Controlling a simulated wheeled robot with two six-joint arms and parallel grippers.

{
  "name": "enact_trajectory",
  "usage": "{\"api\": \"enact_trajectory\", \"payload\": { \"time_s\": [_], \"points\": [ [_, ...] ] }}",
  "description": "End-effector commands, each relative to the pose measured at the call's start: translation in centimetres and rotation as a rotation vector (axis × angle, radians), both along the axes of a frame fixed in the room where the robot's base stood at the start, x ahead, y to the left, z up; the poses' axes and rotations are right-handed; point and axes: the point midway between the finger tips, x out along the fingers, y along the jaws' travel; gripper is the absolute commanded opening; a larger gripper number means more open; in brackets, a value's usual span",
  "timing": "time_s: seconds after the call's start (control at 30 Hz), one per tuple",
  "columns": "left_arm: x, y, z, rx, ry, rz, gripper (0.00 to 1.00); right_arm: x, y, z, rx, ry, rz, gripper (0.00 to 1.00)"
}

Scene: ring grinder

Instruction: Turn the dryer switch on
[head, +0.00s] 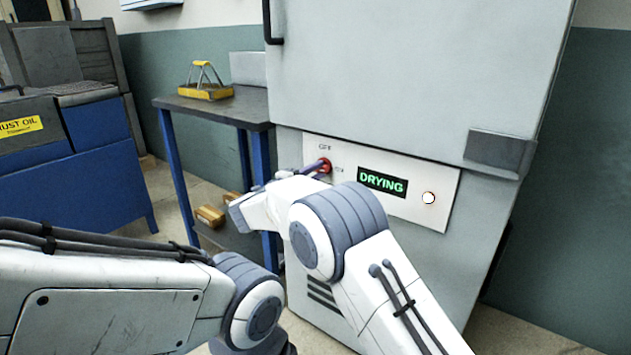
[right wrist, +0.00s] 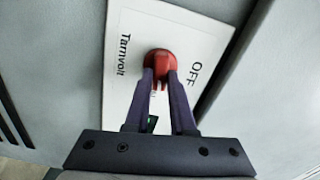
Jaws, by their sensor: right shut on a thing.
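The dryer (head: 400,70) is a large grey cabinet with a white control panel (head: 418,205) on its front. A red knob switch (head: 325,165) sits at the panel's left, between small labels.
A dark-topped table (head: 225,108) with blue legs stands left of the dryer and holds a yellow carrier (head: 206,88). Small boxes (head: 210,216) lie on its lower shelf. A blue machine (head: 75,165) stands farther left.

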Motion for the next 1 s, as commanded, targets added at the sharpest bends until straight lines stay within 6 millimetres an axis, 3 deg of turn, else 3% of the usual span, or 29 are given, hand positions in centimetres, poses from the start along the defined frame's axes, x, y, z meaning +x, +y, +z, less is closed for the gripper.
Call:
{"api": "enact_trajectory", "payload": {
  "time_s": [0.3,0.93,0.97,1.0],
  "points": [
    [0.0,0.0,-1.9,0.000,0.000,0.000,0.50,-0.2,0.2,-0.6,0.124,-0.084,-0.001,0.00],
    [0.0,0.0,-2.2,0.000,0.000,0.000,0.50,-0.2,0.2,-0.4,0.161,-0.109,0.000,0.00],
    [0.0,0.0,-2.2,0.000,0.000,0.000,0.50,-0.2,0.2,-0.4,0.161,-0.109,0.000,0.30],
    [0.0,0.0,-2.2,0.000,0.000,0.000,0.50,-0.2,0.2,-0.4,0.160,-0.110,0.000,0.45]
  ]
}}
